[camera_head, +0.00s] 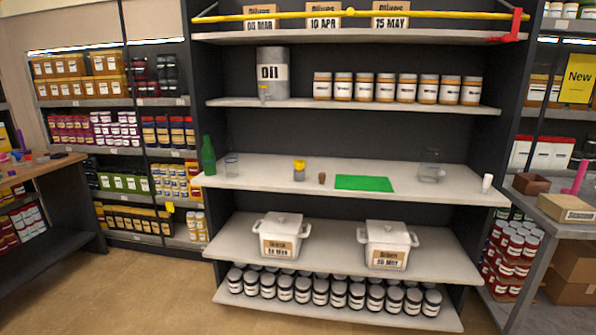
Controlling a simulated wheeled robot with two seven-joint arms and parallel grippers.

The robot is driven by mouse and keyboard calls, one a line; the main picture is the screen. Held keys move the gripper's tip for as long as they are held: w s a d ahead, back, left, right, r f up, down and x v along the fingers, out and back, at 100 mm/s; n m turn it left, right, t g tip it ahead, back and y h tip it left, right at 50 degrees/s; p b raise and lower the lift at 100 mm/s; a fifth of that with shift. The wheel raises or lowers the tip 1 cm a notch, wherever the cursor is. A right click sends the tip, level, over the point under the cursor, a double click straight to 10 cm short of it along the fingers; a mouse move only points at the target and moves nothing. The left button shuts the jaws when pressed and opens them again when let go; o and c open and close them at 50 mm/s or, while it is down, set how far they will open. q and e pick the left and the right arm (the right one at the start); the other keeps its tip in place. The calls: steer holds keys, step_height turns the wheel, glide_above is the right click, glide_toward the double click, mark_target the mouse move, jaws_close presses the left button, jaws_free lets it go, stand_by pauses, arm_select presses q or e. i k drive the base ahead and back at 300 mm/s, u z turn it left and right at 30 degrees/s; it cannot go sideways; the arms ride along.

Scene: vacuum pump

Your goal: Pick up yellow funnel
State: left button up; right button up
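The yellow funnel (299,163) is small in the camera_head view, on the middle shelf left of centre. It appears to sit on top of a small grey container (299,175); its exact shape is too small to make out. A small brown cork-like piece (322,178) stands just to its right. Neither of my grippers is in view.
The middle shelf (270,187) also holds a green bottle (208,155), a clear glass (231,165), a green mat (364,183), a clear jar (432,168) and a white cup (487,183). Side tables flank the shelf unit. The floor (170,290) in front is clear.

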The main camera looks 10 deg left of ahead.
mark_target(299, 165)
steer(key=z, duration=0.55)
steer(key=i, duration=0.7)
steer(key=z, duration=0.75)
steer(key=i, duration=1.9)
steer(key=u, duration=1.3)
steer(key=i, duration=0.6)
steer(key=u, duration=0.65)
